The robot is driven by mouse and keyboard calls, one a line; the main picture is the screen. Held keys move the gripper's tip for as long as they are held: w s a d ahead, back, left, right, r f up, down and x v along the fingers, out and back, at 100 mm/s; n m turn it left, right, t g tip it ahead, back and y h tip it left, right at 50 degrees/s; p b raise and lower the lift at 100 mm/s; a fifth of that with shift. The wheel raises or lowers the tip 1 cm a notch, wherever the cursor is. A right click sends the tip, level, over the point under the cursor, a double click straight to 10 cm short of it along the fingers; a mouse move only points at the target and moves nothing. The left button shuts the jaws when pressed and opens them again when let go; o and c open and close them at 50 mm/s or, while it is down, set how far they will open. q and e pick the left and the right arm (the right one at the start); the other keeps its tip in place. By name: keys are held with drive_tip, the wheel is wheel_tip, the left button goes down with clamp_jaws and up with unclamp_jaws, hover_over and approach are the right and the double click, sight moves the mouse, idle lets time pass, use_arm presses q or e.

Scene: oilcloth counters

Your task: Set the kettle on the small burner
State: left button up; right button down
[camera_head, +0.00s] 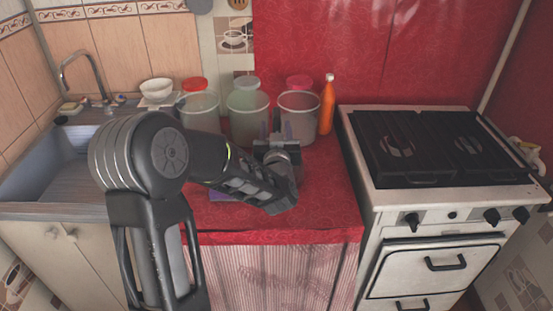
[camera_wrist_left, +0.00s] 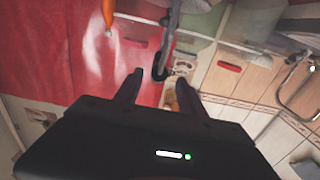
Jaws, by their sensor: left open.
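No kettle can be made out in either view. The white stove (camera_head: 368,189) stands at the right; its black top carries a left burner (camera_head: 397,146) and a right burner (camera_head: 468,145). I cannot tell which is the small one. My left gripper (camera_head: 282,128) is over the red counter, in front of the jars and left of the stove, partly hidden by its own wrist. In the wrist view its two fingers (camera_wrist_left: 160,79) are apart, with nothing clearly held between them. My right gripper is not in view.
Several lidded jars, one of them the middle jar (camera_head: 247,101), stand at the back of the red counter (camera_head: 325,205) beside an orange bottle (camera_head: 327,104). A white bowl (camera_head: 156,87) and the sink (camera_head: 30,178) are at the left. The stove top looks clear.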

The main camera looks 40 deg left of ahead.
sight(277, 116)
use_arm(q)
drive_tip(key=shift+x, duration=0.9)
drive_tip(key=shift+w+a+p, duration=0.25)
drive_tip(key=shift+w+p, duration=0.1)
drive_tip(key=shift+w, duration=0.05)
drive_tip(key=p+x, duration=0.1)
drive_tip(key=x, duration=0.3)
drive_tip(key=shift+w, duration=0.15)
drive_tip(key=shift+c, duration=0.6)
clamp_jaws()
